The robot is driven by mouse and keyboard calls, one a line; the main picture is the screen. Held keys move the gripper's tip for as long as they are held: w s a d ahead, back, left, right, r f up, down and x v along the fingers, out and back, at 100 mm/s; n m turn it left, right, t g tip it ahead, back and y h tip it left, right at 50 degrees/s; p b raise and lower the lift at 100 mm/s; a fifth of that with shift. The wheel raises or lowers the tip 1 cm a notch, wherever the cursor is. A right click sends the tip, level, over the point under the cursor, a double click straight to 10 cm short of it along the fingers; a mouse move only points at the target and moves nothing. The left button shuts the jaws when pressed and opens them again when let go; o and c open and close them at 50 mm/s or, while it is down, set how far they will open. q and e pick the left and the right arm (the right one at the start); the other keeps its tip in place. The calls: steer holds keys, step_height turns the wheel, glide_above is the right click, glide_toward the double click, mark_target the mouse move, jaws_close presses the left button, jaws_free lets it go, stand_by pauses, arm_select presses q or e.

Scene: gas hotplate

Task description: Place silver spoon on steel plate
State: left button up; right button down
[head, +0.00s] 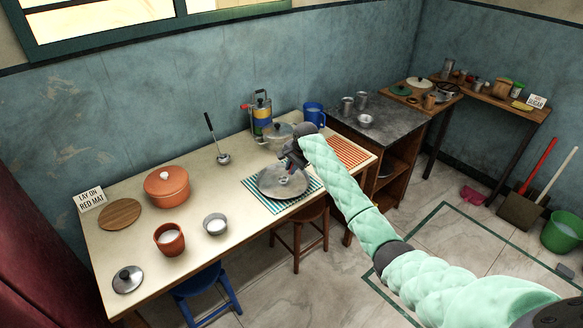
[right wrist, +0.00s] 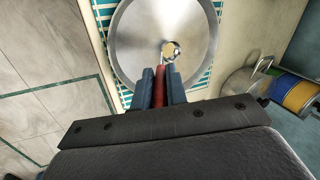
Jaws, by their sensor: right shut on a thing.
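The steel plate (head: 268,188) is a wide, shiny, round dish lying on a teal-and-white striped mat (head: 310,189) on the table; the plate also fills the upper middle of the right wrist view (right wrist: 135,45). My right gripper (head: 291,163) is over the plate, pointing down at it. In the right wrist view its fingers (right wrist: 160,76) are shut on a narrow reddish piece, seemingly the handle of the spoon (right wrist: 159,90). A small shiny round end shows just beyond the fingertips, over the plate's middle. Whether it touches the plate I cannot tell. My left gripper is out of view.
A red-striped mat (head: 347,152) lies to the right. A ladle (head: 222,156), white-filled bowl (head: 215,224) and orange pot (head: 167,188) are leftward.

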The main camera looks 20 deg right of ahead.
steer(key=c, duration=1.4)
jaws_free()
